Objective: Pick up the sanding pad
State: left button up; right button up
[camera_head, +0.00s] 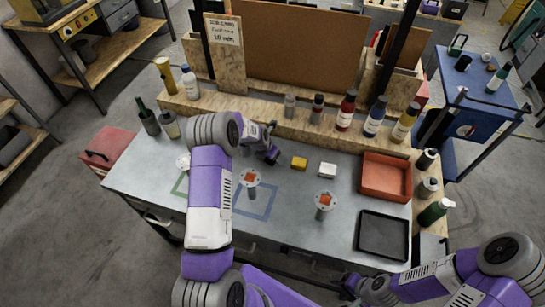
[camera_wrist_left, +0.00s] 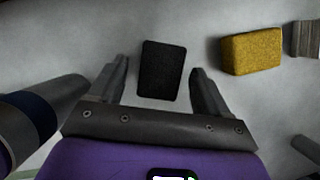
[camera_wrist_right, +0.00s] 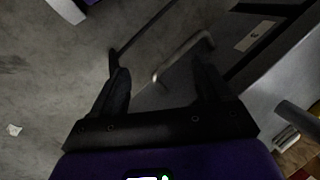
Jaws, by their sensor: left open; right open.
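A black rectangular pad (camera_wrist_left: 162,70), which looks like the sanding pad, lies flat on the grey worktop in the left wrist view. My left gripper (camera_head: 268,152) is open above the worktop, and the pad shows between its two fingers without visible contact. In the head view I cannot tell the pad apart from the dark gripper. My right gripper (camera_head: 356,284) is open and empty off the front edge of the bench; its right wrist view (camera_wrist_right: 163,78) shows only floor and bench front between the fingers.
A yellow block (camera_head: 299,163) and a white block (camera_head: 327,170) lie right of the left gripper. Two round-topped stands (camera_head: 250,180) (camera_head: 325,202) are nearer the front. A red tray (camera_head: 385,178) and black tray (camera_head: 382,236) are at the right. Bottles (camera_head: 346,112) line the back ledge.

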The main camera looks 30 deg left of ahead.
pick_arm(q)
jog(key=shift+w+f, duration=0.15)
jog(key=shift+f, duration=0.2)
jog(key=shift+c, duration=0.3)
jog(key=c, duration=1)
jog(key=shift+r, duration=0.15)
notch_tip(320, 180, up, 10)
jog(key=shift+f, duration=0.1)
